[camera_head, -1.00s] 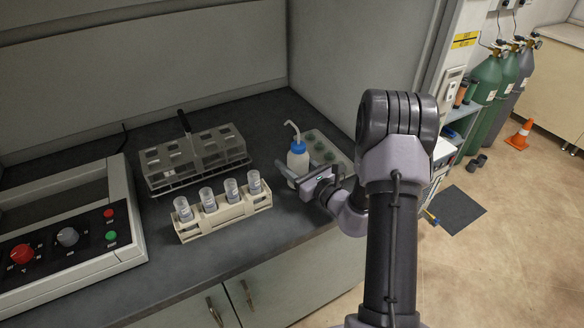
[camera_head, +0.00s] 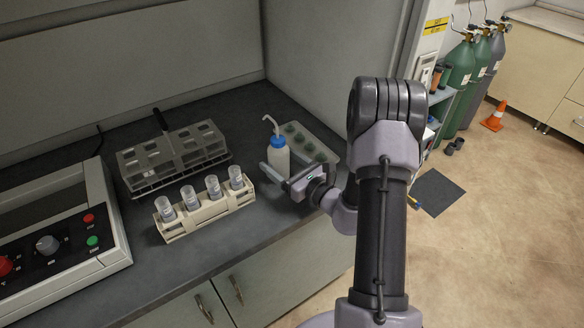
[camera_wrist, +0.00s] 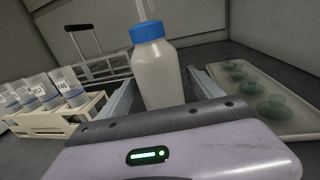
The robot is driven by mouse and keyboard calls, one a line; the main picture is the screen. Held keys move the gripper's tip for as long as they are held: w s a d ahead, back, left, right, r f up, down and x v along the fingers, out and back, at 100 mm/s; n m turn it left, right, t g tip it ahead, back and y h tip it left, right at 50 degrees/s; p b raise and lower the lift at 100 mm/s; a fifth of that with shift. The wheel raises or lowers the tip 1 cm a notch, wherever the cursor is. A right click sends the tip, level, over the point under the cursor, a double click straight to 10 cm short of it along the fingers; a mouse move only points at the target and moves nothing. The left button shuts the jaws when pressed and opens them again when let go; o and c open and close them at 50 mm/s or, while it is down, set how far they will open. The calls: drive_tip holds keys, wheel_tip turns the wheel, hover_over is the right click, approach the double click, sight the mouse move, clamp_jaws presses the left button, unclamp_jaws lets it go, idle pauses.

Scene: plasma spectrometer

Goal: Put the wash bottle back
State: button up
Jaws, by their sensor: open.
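The wash bottle (camera_head: 279,155), white with a blue cap and bent spout, stands upright on the dark bench in the head view. It also stands in the middle of the wrist view (camera_wrist: 156,75). My gripper (camera_head: 281,172) is open at the bottle's front. In the wrist view the two fingers (camera_wrist: 160,90) show on either side of the bottle's lower body, with gaps visible. The bottle's base is hidden behind my gripper's body.
A tray (camera_head: 325,155) with green round dishes lies close to the bottle's right. A control box (camera_head: 75,252) is at far left.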

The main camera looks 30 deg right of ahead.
drive_tip(key=s, duration=0.2)
drive_tip(key=s+d, duration=0.1)
drive_tip(key=s, duration=0.2)
drive_tip(key=s+p, duration=0.1)
drive_tip(key=s, duration=0.1)
drive_tip(key=shift+s+d, duration=0.3)
drive_tip(key=shift+s+r, duration=0.15)
drive_tip(key=shift+s, duration=0.15)
drive_tip(key=s+a+r+n+g+y, duration=0.35)
drive_tip(key=a+n, duration=0.25)
drive_tip(key=a, duration=0.2)
drive_tip(key=s+a+r+n+g+y, duration=0.25)
drive_tip(key=a+r+n+g, duration=0.2)
drive_tip(key=a, duration=0.45)
drive_tip(key=s+a+r+n+g+y, duration=0.3)
drive_tip(key=a+n+g, duration=0.2)
drive_tip(key=a+n, duration=0.25)
drive_tip(key=s+a+n+g+h, duration=0.3)
drive_tip(key=s+n+h, duration=0.3)
drive_tip(key=s, duration=0.4)
drive_tip(key=d+r+n+t+h, duration=0.4)
drive_tip(key=d+r+n, duration=0.1)
drive_tip(key=shift+s, duration=0.4)
